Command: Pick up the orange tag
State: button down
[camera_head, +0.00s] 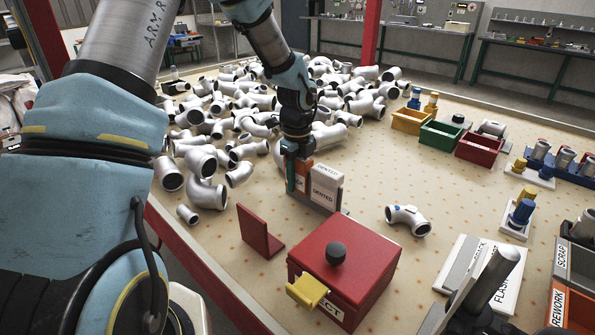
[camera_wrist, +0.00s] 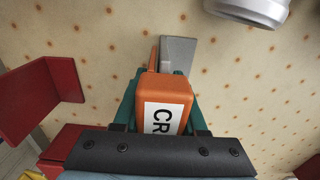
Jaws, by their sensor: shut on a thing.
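The orange tag (camera_wrist: 172,78) is between the teal fingers of my gripper (camera_wrist: 160,108) in the wrist view. Its white label shows the letters "CR"; the rest is hidden by the gripper. In the head view, my gripper (camera_head: 296,178) points down, shut on the orange tag (camera_head: 304,166), which is partly hidden. It is right beside pale tags marked "DENTED" (camera_head: 326,188) in a grey holder. I cannot tell whether the orange tag still touches the holder.
A red lidded box (camera_head: 355,255) with a black knob and yellow tab stands in front. A red upright plate (camera_head: 258,232) is left of it. A metal elbow casting (camera_head: 408,219) lies to the right. Many castings (camera_head: 240,110) are heaped behind. Colored bins (camera_head: 440,134) stand back right.

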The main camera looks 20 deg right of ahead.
jog(key=shift+r, duration=0.1)
notch_tip(320, 180, up, 18)
jog(key=b, duration=0.2)
dwell(0.3)
dwell(0.5)
